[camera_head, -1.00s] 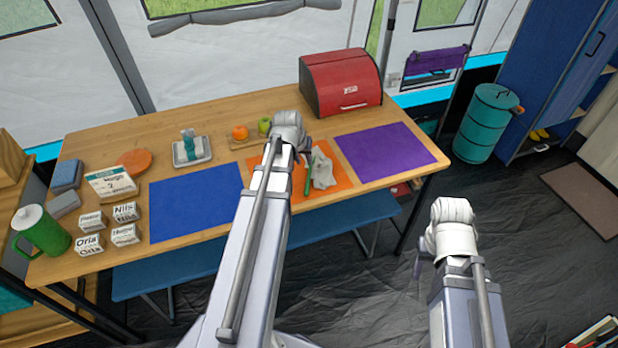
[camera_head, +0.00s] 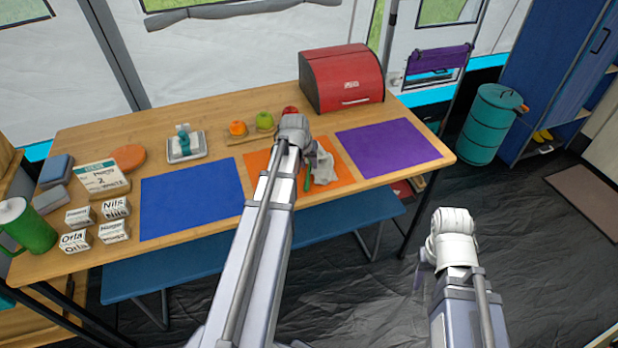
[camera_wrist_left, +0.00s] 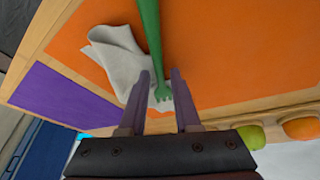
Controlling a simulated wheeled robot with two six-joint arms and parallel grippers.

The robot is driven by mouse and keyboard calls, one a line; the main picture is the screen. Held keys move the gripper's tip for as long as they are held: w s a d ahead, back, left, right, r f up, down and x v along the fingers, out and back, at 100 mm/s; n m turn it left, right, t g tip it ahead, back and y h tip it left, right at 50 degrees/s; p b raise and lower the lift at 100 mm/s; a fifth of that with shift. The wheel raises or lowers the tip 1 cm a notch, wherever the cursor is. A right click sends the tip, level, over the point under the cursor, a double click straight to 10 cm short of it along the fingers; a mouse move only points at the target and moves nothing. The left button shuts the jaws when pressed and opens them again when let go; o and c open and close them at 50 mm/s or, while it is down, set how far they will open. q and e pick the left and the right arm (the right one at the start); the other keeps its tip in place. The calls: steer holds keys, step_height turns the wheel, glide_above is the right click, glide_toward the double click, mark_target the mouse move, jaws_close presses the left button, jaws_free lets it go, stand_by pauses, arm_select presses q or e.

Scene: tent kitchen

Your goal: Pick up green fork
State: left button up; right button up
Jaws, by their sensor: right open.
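The green fork (camera_head: 307,180) lies on the orange mat (camera_head: 258,160), beside a crumpled light cloth (camera_head: 323,165). In the left wrist view the fork (camera_wrist_left: 151,40) runs down from the top edge, with its tines between my fingers. My left gripper (camera_wrist_left: 160,85) is open, one finger on each side of the tines, with gaps showing. In the head view my left gripper (camera_head: 303,146) is over the orange mat, and its wrist and arm hide part of the fork. My right gripper (camera_head: 424,270) is open, away from the table and mostly hidden by its wrist.
A blue mat (camera_head: 190,198) lies left and a purple mat (camera_head: 388,148) right. A red bread box (camera_head: 341,78) and fruit on a small board (camera_head: 246,137) are behind. Labelled boxes (camera_head: 100,178) and a green jug (camera_head: 28,226) stand left. A blue bench (camera_head: 180,265) is in front.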

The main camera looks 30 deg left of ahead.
arm_select(q)
steer(key=shift+f, duration=0.1)
steer(key=shift+f, duration=0.1)
stand_by(0.3)
jaws_close()
